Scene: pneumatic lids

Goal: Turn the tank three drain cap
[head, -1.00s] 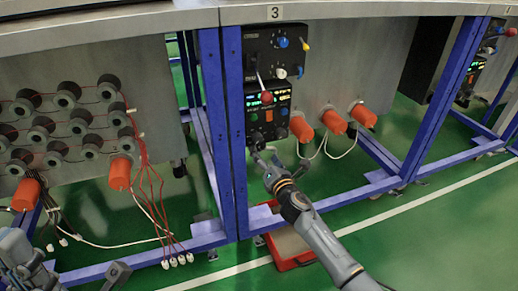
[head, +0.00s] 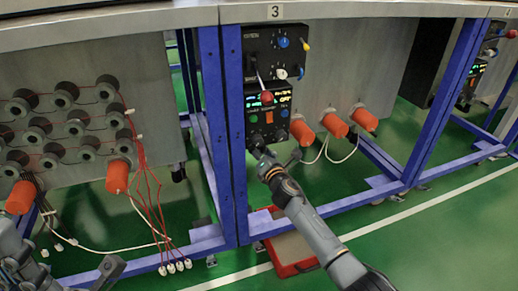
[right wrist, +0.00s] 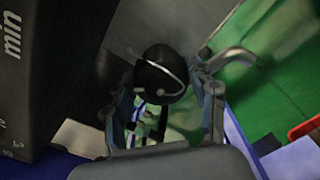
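The number 3 sign (head: 275,12) marks the station with a black control panel (head: 262,45). My right gripper (head: 276,153) is at the lower edge of this panel. In the right wrist view a round black cap (right wrist: 163,68) sits between the two fingers of my right gripper (right wrist: 165,95). The fingers are apart, with gaps visible beside the cap, so it does not look clamped. The cap's far side is hidden. My left gripper (head: 108,270) is low at the left, away from the panel; its finger opening is unclear.
Orange cylinders (head: 335,125) with white cables stick out right of the panel. A blue frame post (head: 233,130) stands close on its left. A red tray (head: 292,258) lies on the green floor below. Wired black spools (head: 65,95) fill the left board.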

